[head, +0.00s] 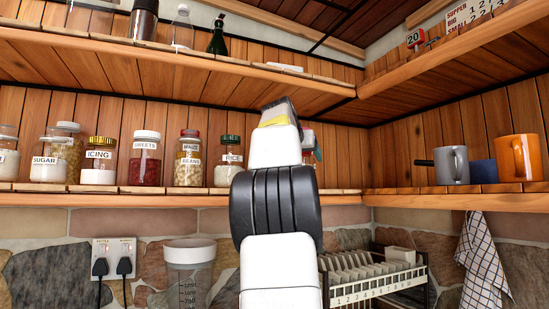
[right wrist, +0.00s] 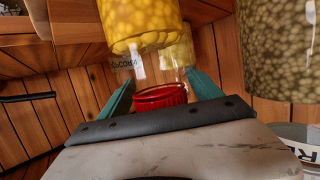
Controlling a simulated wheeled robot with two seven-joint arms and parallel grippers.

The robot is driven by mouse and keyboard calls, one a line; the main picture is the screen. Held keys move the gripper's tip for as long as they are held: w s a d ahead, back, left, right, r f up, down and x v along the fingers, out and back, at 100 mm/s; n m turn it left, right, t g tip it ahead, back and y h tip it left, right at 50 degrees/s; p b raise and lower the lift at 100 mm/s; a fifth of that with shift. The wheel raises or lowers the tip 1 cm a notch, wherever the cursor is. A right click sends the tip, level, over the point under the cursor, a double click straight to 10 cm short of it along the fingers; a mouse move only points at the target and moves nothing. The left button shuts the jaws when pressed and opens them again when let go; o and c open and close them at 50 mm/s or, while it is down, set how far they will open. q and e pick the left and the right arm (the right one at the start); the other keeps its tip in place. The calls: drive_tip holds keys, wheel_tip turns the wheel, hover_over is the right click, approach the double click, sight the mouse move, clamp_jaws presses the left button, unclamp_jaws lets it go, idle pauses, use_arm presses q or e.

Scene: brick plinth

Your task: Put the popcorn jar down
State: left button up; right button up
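The popcorn jar (right wrist: 165,72) is clear glass with yellow kernels, a red lid and a partly readable label. In the right wrist view it appears upside down, between the teal fingers of my right gripper (right wrist: 160,76), which look shut on its sides. In the head view my right arm rises through the middle to the lower shelf (head: 150,199). Its wrist hides most of the gripper (head: 300,140) and jar; a sliver of red lid (head: 308,133) shows at the right. I cannot tell whether the jar's base touches the shelf. My left gripper is not in view.
Left of my arm stand the rice jar (head: 228,175), maize beans jar (head: 188,170), sweets jar (head: 146,170) and others. A grey mug (head: 452,165) and orange mug (head: 519,158) stand at the right. The shelf between my arm and the mugs looks clear. An upper shelf (head: 170,65) hangs above.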

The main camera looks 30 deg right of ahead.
drive_tip(key=shift+s+a+r, duration=0.3)
drive_tip(key=shift+a, duration=0.2)
drive_tip(key=v, duration=1)
drive_tip(key=shift+s+a, duration=0.25)
drive_tip(key=shift+s, duration=0.05)
